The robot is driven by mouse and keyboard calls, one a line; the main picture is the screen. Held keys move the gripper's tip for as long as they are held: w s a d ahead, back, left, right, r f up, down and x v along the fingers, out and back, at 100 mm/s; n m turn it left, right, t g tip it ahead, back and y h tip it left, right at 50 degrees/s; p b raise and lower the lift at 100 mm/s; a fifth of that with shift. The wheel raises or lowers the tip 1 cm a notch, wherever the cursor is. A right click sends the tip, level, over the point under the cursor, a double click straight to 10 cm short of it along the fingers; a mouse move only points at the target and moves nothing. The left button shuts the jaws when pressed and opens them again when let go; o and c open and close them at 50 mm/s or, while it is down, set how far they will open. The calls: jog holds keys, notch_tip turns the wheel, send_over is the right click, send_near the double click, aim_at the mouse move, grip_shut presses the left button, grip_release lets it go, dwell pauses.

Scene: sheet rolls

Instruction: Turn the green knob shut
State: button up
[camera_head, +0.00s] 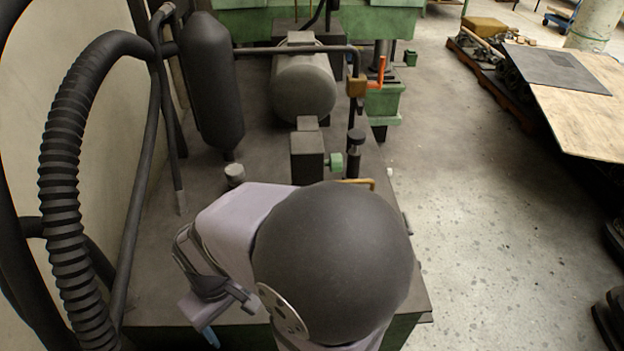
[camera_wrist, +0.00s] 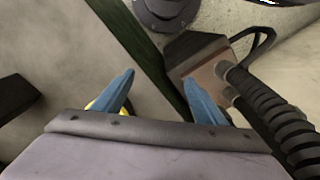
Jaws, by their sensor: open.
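The green knob (camera_head: 335,161) is small and sits on the right side of a dark block-shaped valve body (camera_head: 307,155), on the grey machine top in the head view. My gripper (camera_head: 211,338) is at the lower left of that view, well nearer the camera than the knob and apart from it. Only a blue fingertip shows there, and my arm hides the rest. In the wrist view my gripper (camera_wrist: 160,78) shows two blue fingers spread apart with nothing between them. I cannot make out the knob in the wrist view.
A black corrugated hose (camera_head: 62,190) arches at the left. A dark cylinder (camera_head: 211,85), a grey tank (camera_head: 303,87) and a pipe with an orange lever (camera_head: 380,72) stand behind the knob. A small black post (camera_head: 354,152) stands just right of it. Open floor (camera_head: 480,220) lies right.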

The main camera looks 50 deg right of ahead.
jog(key=shift+c, duration=0.9)
jog(key=w+d+f+m+t+h+b, duration=0.2)
jog(key=w+d+h, duration=0.1)
jog(key=d, duration=1.3)
jog(key=s+d+m+h+b, duration=0.1)
jog(key=s+d+h+b, duration=0.3)
jog(key=d, duration=1.1)
jog(key=w+d+r+n+t+h+p, duration=0.1)
jog(key=d+r+n+t+p, duration=0.2)
jog(key=r, duration=0.6)
jog(key=w+d+r+n+t+h+p, duration=0.1)
jog(key=w+d+r+t+p, duration=0.15)
jog(key=d+r+p, duration=0.55)
jog(key=w+d+r+n+t+p, duration=0.15)
jog(key=r+t, duration=0.25)
jog(key=r, duration=0.7)
notch_tip(320, 180, down, 16)
jog(key=s+d+n+t+h+b, duration=0.15)
jog(key=n+t+b, duration=0.4)
jog(key=b, duration=0.85)
jog(key=w+a+n+y+p, duration=0.1)
jog(key=w+n+y+p, duration=0.1)
jog(key=w+n, duration=0.4)
jog(key=shift+w+a+f+t+y, duration=0.15)
jog(key=shift+w+t+y, duration=0.4)
jog(key=shift+w, duration=0.75)
